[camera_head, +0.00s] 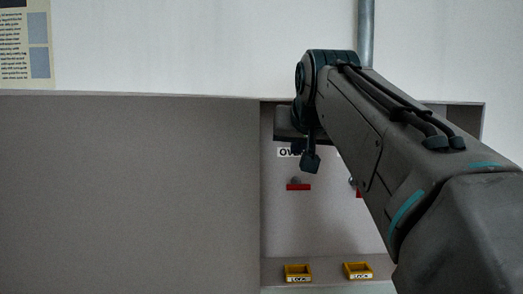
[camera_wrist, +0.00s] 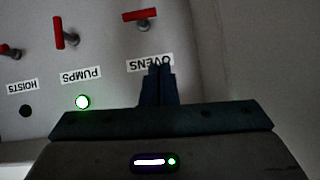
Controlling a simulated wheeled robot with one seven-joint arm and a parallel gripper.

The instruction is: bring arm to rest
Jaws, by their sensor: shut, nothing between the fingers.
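My arm (camera_head: 370,140) reaches in from the right in the head view, across a recessed grey panel. My gripper (camera_head: 310,163) points down in front of the panel, near the OVENS label (camera_head: 284,153), which it partly covers. In the wrist view my gripper (camera_wrist: 158,72) is shut and empty. Its fingertips overlap the upside-down OVENS label (camera_wrist: 150,65); I cannot tell whether they touch the panel. A red-handled switch (camera_wrist: 141,14) shows beyond the fingertips. No lamp beside the OVENS label is visible; the fingers cover that spot.
The PUMPS switch (camera_wrist: 66,34) has a lit green lamp (camera_wrist: 82,102); the HOISTS lamp (camera_wrist: 25,111) is dark. Yellow LOCK trays (camera_head: 298,265) (camera_head: 357,264) sit on the ledge below. A plain grey wall (camera_head: 130,190) stands left of the recess.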

